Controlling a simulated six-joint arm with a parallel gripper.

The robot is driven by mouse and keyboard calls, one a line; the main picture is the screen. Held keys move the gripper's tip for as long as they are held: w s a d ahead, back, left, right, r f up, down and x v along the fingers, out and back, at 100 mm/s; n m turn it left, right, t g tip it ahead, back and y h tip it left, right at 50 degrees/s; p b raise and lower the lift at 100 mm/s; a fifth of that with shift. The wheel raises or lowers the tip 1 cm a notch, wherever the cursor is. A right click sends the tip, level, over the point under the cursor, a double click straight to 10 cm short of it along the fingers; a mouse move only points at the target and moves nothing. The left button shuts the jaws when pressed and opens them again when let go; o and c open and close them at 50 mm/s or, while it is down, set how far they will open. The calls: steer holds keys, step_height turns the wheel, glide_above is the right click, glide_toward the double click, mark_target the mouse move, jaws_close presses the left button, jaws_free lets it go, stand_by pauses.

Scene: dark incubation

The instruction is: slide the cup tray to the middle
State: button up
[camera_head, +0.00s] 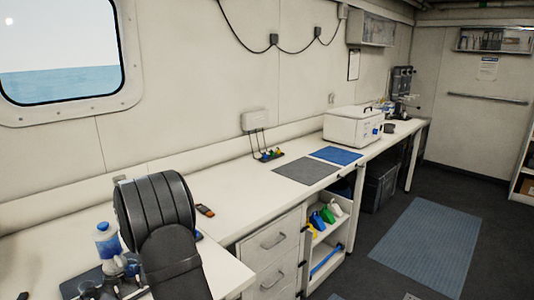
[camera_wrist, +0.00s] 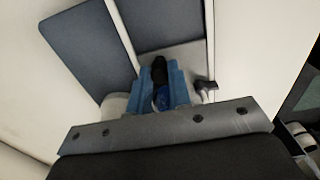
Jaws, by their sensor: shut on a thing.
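My gripper (camera_wrist: 160,88) shows in the wrist view with its blue fingers closed around a small black upright piece (camera_wrist: 158,68). This piece seems to belong to the cup tray, whose light grey surface (camera_wrist: 190,54) shows behind the fingers. Pale rounded shapes, possibly cups, show on both sides of the fingers; the gripper's mount hides much of them. In the head view, my arm covers most of this spot at the lower left, and I cannot make out the tray clearly there.
Two dark blue-grey mats (camera_wrist: 85,45) lie beyond the fingers in the wrist view. A grey mat (camera_head: 306,171) and a blue mat (camera_head: 336,155) lie farther along the bench, before a white box (camera_head: 352,126).

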steer(key=shift+w+d, duration=0.2)
steer(key=shift+d, duration=0.1)
steer(key=shift+w+d, duration=0.95)
steer(key=shift+w, duration=0.2)
steer(key=o, duration=0.5)
steer(key=shift+o, duration=0.2)
steer(key=shift+s, duration=0.1)
